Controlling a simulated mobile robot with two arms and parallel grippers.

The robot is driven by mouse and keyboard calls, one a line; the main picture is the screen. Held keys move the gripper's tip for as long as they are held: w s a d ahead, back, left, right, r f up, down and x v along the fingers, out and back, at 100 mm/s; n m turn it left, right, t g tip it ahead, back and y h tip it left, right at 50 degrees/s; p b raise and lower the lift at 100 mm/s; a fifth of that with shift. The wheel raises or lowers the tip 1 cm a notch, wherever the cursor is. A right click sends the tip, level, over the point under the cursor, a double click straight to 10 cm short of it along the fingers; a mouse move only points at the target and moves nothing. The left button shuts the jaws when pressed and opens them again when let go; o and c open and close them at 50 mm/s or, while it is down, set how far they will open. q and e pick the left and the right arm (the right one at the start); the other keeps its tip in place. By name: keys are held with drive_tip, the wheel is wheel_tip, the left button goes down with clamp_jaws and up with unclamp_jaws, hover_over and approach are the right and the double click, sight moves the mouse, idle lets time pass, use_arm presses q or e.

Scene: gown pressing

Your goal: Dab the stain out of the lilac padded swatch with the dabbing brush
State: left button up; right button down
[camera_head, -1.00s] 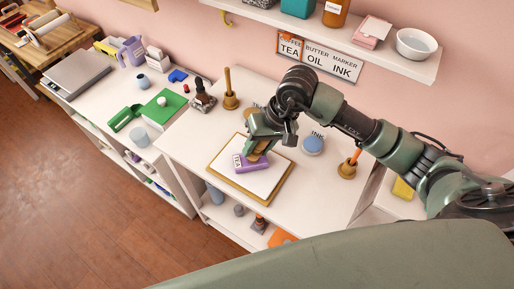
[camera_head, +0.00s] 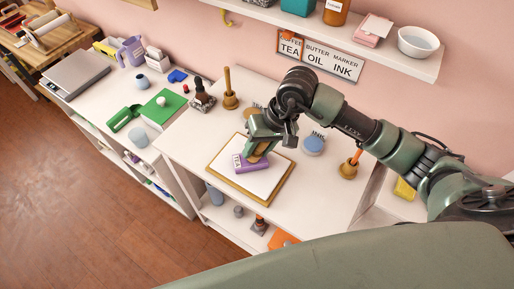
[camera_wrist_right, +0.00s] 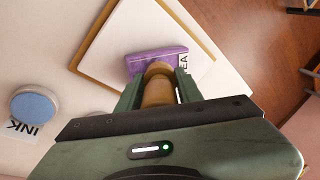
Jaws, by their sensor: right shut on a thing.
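The lilac padded swatch (camera_head: 247,166) lies on a white board with a tan rim (camera_head: 281,186), on the white table. A TEA label shows at its left end in the head view. It also shows in the right wrist view (camera_wrist_right: 150,60), partly covered by the brush. My right gripper (camera_head: 258,148) is shut on the tan wooden dabbing brush (camera_wrist_right: 157,88), directly over the swatch. The brush's lower end is at the swatch, but I cannot tell whether it touches. The stain is hidden or too small to make out. My left gripper is not in view.
A blue round INK pad (camera_head: 314,143) sits right of the board. An orange-handled tool (camera_head: 355,157) stands in a brass holder (camera_head: 347,170) further right. A wooden-handled tool (camera_head: 228,82) and a dark stamp (camera_head: 202,97) stand at the back left. A shelf (camera_head: 390,52) overhangs the wall side.

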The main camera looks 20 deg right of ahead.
drive_tip(key=shift+f+b, duration=0.4)
drive_tip(key=shift+b, duration=0.05)
drive_tip(key=shift+r, duration=0.2)
drive_tip(key=shift+r, duration=0.6)
idle(0.3)
drive_tip(key=shift+f+b, duration=0.15)
drive_tip(key=shift+b, duration=0.15)
idle(0.3)
drive_tip(key=shift+f+b, duration=0.6)
drive_tip(key=shift+b, duration=0.6)
